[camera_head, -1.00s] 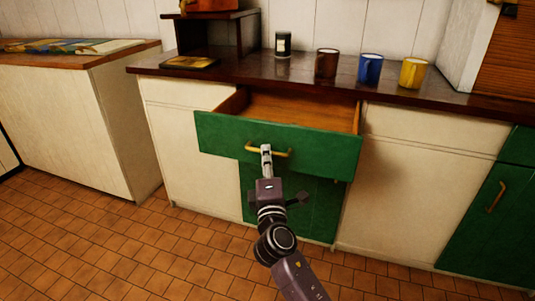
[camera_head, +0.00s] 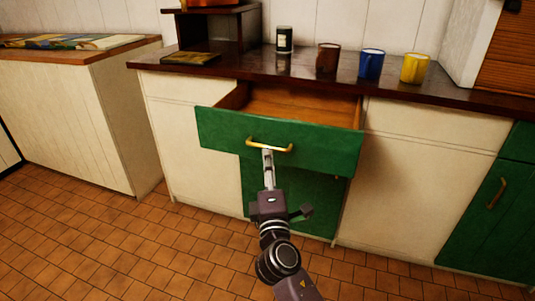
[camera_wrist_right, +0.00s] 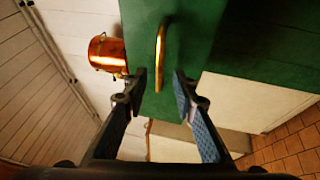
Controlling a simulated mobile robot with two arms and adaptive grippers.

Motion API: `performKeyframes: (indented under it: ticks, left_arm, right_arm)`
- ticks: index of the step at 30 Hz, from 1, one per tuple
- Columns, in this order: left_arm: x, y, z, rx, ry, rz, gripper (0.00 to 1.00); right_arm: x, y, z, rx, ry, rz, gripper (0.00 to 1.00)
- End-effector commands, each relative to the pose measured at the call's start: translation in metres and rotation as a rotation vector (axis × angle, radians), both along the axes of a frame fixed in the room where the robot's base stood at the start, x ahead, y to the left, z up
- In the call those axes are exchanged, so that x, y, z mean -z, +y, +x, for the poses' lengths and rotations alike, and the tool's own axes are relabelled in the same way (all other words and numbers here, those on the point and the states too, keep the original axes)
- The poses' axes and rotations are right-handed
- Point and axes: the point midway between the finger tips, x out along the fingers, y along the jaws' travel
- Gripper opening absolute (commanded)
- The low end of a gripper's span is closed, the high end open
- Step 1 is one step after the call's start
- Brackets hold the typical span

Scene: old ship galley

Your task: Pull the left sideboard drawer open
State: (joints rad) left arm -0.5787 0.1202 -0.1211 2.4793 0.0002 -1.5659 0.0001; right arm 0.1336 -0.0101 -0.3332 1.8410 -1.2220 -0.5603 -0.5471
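The green sideboard drawer (camera_head: 325,148) stands pulled out, with its bare wooden inside (camera_head: 300,105) showing and nothing seen in it. Its brass handle (camera_head: 269,146) is on the front face; it also shows in the right wrist view (camera_wrist_right: 160,48). My right gripper (camera_head: 268,156) is just below and in front of the handle. In the right wrist view its fingers (camera_wrist_right: 160,88) are spread apart, with the handle beyond the tips and nothing held. My left gripper is in neither view.
A copper pot (camera_wrist_right: 106,53) shows in the wrist view. The tiled floor (camera_head: 130,255) at left is clear.

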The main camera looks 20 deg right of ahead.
Motion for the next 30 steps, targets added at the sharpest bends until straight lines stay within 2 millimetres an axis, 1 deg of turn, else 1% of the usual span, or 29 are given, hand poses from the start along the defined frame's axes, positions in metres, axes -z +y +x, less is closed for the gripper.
performKeyframes:
  ticks: [1, 6, 9, 12, 17, 30]
  left_arm:
    - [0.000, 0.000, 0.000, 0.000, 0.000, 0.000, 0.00]
    - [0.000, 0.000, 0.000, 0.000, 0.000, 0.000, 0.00]
    - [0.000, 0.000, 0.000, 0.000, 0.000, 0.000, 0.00]
    - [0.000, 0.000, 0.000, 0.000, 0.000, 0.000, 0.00]
    - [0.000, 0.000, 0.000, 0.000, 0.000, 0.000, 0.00]
    - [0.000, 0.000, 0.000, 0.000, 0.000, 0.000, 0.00]
  right_arm:
    - [0.004, 0.003, -0.012, -0.001, 0.004, 0.002, 0.26]
    - [0.009, 0.008, -0.043, 0.000, 0.003, 0.003, 0.26]
    - [0.011, 0.011, -0.057, 0.001, 0.002, 0.001, 0.26]
    - [0.013, 0.012, -0.066, 0.001, 0.001, 0.001, 0.26]
    - [0.013, 0.014, -0.072, 0.001, 0.001, 0.001, 0.26]
    - [0.014, 0.013, -0.072, 0.003, 0.003, 0.006, 0.26]
